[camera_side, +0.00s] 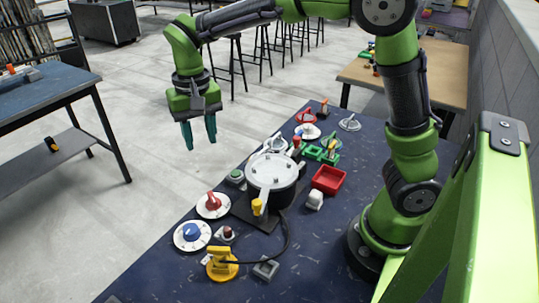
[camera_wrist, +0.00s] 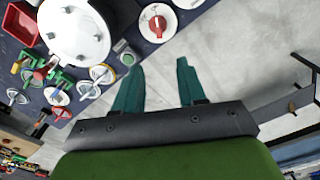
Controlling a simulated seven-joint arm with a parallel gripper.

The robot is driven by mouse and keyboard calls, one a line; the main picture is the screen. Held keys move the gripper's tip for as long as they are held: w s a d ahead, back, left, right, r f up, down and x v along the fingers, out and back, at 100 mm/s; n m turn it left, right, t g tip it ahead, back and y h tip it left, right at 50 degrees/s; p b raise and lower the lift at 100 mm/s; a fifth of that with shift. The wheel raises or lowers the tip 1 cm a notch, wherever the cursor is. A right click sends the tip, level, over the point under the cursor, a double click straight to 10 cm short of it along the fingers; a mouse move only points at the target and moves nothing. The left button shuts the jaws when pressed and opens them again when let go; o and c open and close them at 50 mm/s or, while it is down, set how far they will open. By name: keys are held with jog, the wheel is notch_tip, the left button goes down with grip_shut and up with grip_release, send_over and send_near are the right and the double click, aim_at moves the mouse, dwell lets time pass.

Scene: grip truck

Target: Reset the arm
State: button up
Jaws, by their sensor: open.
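My gripper (camera_side: 200,134) hangs from my green arm, fingers pointing down, left of the dark blue table (camera_side: 150,262) and above the grey floor. Its two teal fingers are apart with nothing between them. In the wrist view my gripper (camera_wrist: 162,88) shows the same open fingers over bare floor, just off the table's edge. The arm is raised and reaches out to the left from its base on the table's right side.
The table holds a round silver-lidded pot (camera_side: 271,172), a red tray (camera_side: 328,179), a red-knobbed dial (camera_side: 213,204), a blue-knobbed dial (camera_side: 192,235) and a yellow device (camera_side: 221,264). Another blue-topped table (camera_side: 45,92) stands at left. Open floor lies between the tables.

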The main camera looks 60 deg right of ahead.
jog(key=s+d+r+n+t+y, duration=0.1)
jog(key=s+d+r+t, duration=0.1)
jog(key=s, duration=0.6)
jog(key=s+d+r+t+y, duration=0.1)
jog(key=s+d+r+t, duration=0.2)
jog(key=s, duration=0.5)
jog(key=shift+s+d+n+t, duration=0.4)
jog(key=shift+d+t, duration=0.15)
jog(key=shift+t, duration=0.45)
jog(key=shift+c, duration=0.3)
